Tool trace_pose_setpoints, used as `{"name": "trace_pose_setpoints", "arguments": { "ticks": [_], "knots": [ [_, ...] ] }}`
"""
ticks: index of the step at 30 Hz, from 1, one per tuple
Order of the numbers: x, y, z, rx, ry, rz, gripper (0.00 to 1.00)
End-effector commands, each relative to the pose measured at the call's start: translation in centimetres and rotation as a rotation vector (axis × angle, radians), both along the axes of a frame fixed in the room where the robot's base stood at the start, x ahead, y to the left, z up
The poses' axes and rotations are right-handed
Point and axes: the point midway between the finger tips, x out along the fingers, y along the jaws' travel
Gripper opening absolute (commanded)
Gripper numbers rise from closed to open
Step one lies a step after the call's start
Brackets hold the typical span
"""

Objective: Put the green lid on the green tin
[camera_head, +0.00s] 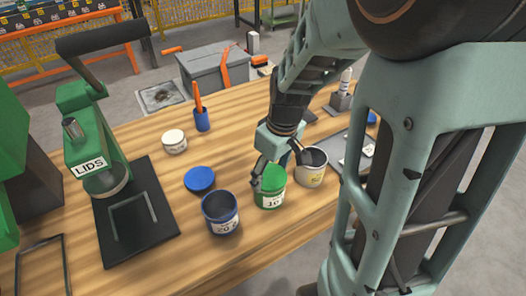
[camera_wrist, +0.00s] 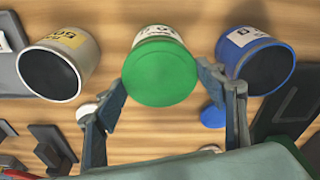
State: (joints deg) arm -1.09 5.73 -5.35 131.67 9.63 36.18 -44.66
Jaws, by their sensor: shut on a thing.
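The green tin (camera_head: 270,196) stands upright on the wooden table in the head view, with a white label on its side. The green lid (camera_wrist: 160,72) covers the tin's mouth in the wrist view, and part of the tin's label (camera_wrist: 158,34) shows beyond it. My gripper (camera_wrist: 163,80) is shut on the lid, one finger on each side of its rim. In the head view my gripper (camera_head: 276,168) reaches down over the tin from above. I cannot tell whether the lid is pressed fully down.
An open blue tin (camera_head: 221,214) stands close on the left, and an open white tin (camera_head: 311,170) close on the right. A blue lid (camera_head: 200,179) lies behind the blue tin. A green lid press (camera_head: 92,150) stands at the left on a black plate (camera_head: 150,232).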

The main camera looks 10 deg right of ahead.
Motion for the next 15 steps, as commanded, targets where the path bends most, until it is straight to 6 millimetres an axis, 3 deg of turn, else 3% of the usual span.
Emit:
{"name": "trace_pose_setpoints", "arguments": {
  "ticks": [7, 8, 13, 15],
  "knots": [
    [0.02, 0.0, 0.04, 0.001, -0.001, 0.0, 0.44],
    [0.02, 0.0, 0.04, 0.001, -0.001, 0.0, 0.66],
    [0.02, 0.0, 0.04, 0.001, -0.001, 0.0, 0.84],
    [0.02, 0.0, 0.04, 0.001, -0.001, 0.0, 0.85]
  ]
}}
